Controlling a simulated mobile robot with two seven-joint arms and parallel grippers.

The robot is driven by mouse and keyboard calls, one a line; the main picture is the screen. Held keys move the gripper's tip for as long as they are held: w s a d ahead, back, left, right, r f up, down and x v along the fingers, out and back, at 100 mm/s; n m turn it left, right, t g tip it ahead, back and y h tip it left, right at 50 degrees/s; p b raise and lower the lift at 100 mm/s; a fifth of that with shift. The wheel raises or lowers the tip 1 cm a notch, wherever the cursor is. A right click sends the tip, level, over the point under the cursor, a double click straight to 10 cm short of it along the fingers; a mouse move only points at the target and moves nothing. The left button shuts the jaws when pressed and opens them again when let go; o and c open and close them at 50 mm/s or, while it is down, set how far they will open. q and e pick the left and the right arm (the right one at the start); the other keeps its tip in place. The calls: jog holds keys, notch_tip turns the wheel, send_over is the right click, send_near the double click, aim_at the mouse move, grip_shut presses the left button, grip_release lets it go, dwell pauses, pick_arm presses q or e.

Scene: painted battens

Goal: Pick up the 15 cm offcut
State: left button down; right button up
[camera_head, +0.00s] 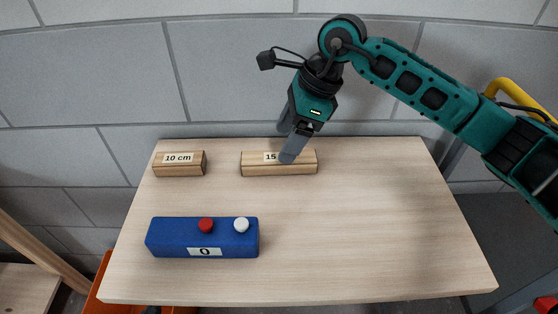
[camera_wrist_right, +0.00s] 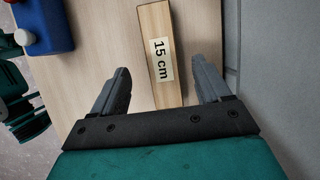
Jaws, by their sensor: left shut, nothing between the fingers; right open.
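The 15 cm offcut (camera_head: 262,169) is a light wooden block with a white label, lying near the back edge of the table. In the right wrist view the offcut (camera_wrist_right: 156,25) lies lengthwise between the two fingers, with its "15 cm" label readable. My right gripper (camera_head: 286,143) is open and tilted down over the offcut. One finger covers part of its label in the head view. In the right wrist view the fingers of the right gripper (camera_wrist_right: 161,75) stand on either side of the block, with gaps.
A shorter wooden block labelled 10 cm (camera_head: 180,164) lies to the left. A blue box (camera_head: 173,237) with a red and a white knob and a "0" label sits at front left. The wooden table (camera_head: 370,235) is clear at front right. A grey block wall (camera_head: 120,80) stands close behind.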

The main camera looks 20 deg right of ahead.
aim_at(258, 163)
jog(key=x, duration=0.5)
jog(key=shift+d+f, duration=0.3)
jog(key=shift+d, duration=0.05)
jog(key=c, duration=1.1)
